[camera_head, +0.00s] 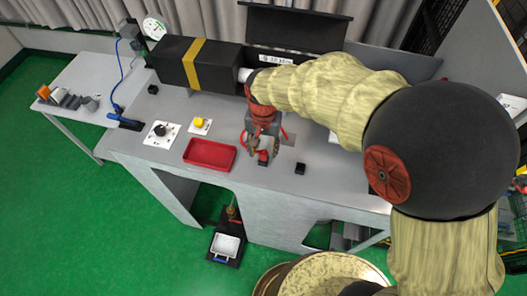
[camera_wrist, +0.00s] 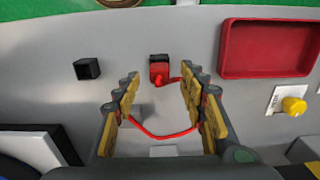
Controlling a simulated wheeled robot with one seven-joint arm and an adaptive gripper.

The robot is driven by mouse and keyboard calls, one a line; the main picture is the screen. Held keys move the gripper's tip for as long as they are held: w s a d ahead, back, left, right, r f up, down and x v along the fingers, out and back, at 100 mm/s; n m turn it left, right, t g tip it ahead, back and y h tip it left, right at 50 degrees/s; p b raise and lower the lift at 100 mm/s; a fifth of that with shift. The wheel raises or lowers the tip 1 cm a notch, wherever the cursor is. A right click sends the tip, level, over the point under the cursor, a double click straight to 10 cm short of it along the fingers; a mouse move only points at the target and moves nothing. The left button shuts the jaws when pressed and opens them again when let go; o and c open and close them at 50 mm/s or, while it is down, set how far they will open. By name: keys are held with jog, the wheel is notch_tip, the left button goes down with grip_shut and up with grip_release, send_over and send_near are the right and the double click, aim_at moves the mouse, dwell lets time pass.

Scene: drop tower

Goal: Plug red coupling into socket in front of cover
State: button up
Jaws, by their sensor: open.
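The red coupling (camera_wrist: 158,76) sits at a small dark block on the grey table, just beyond my fingertips in the wrist view; whether it is plugged into that block I cannot tell. In the head view the red coupling (camera_head: 263,157) shows beside the fingers. A red cable (camera_wrist: 160,136) runs from it behind the right finger and loops between the fingers. My gripper (camera_wrist: 161,84) is open, with the coupling ahead of the gap and apart from both fingers. My gripper (camera_head: 262,148) points down over the table. A small black square socket (camera_wrist: 87,68) stands left of the coupling.
A red tray (camera_head: 209,154) lies left of my gripper. A yellow knob (camera_head: 199,122) and a black knob (camera_head: 160,130) are farther left. A black box with a yellow band (camera_head: 190,64) and a raised black panel (camera_head: 298,30) stand behind.

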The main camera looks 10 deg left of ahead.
notch_tip(320, 180, up, 10)
jog(key=shift+f, duration=0.25)
dwell(0.5)
jog(key=s+d+f+t+b, duration=0.2)
jog(key=s+d+b, duration=0.2)
jog(key=d, duration=0.5)
jog(key=s+d+f+t+b, duration=0.1)
jog(key=s+d+f+b, duration=0.1)
jog(key=s+d+b, duration=0.3)
jog(key=s+d+f+t+b, duration=0.2)
jog(key=s+d+b, duration=0.3)
jog(key=d+b, duration=0.4)
jog(key=d+f, duration=0.1)
jog(key=d, duration=0.3)
jog(key=shift+s+n+t+b, duration=0.2)
jog(key=shift+n+t+b, duration=0.1)
jog(key=shift+n+b, duration=0.1)
